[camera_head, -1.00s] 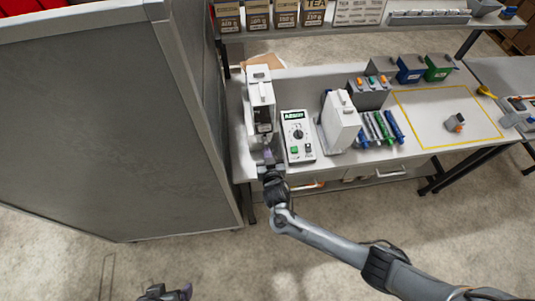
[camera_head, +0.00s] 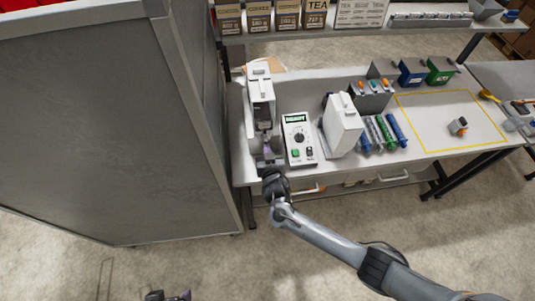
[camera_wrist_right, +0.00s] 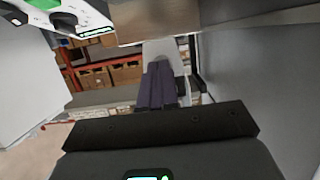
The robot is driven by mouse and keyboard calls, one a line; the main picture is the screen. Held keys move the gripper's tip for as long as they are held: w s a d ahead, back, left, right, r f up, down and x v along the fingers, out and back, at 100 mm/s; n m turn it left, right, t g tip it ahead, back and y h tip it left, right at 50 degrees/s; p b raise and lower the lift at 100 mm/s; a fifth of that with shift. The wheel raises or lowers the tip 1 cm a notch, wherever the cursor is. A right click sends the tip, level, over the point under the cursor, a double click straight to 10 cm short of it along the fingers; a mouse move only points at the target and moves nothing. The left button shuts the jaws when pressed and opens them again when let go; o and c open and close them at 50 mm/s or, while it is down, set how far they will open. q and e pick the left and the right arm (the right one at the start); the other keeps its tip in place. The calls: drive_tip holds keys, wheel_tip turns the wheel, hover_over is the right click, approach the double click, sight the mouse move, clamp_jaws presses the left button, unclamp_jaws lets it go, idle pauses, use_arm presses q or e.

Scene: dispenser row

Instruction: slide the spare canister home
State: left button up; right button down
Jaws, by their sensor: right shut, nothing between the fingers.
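A tall white dispenser (camera_head: 262,92) with a dark front panel stands at the left end of the bench. A second white, box-shaped unit (camera_head: 342,125) stands to the right of the control box. I cannot tell for sure which part is the spare canister. My right gripper (camera_head: 268,156) is at the foot of the left dispenser, its fingertips partly hidden there. In the right wrist view its purple fingers (camera_wrist_right: 157,86) are together with nothing between them, and a pale surface lies beyond the tips. My left gripper (camera_head: 168,296) is cut off at the bottom edge.
A control box (camera_head: 299,138) with a dial and a green display stands close right of the left dispenser. Blue and green tubes (camera_head: 385,131) lie farther right, before a yellow-outlined area (camera_head: 425,112). A grey partition (camera_head: 90,130) rises on the left.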

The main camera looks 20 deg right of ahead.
drive_tip(key=shift+w+d+b, duration=0.15)
drive_tip(key=shift+w+b, duration=0.2)
drive_tip(key=shift+w, duration=0.55)
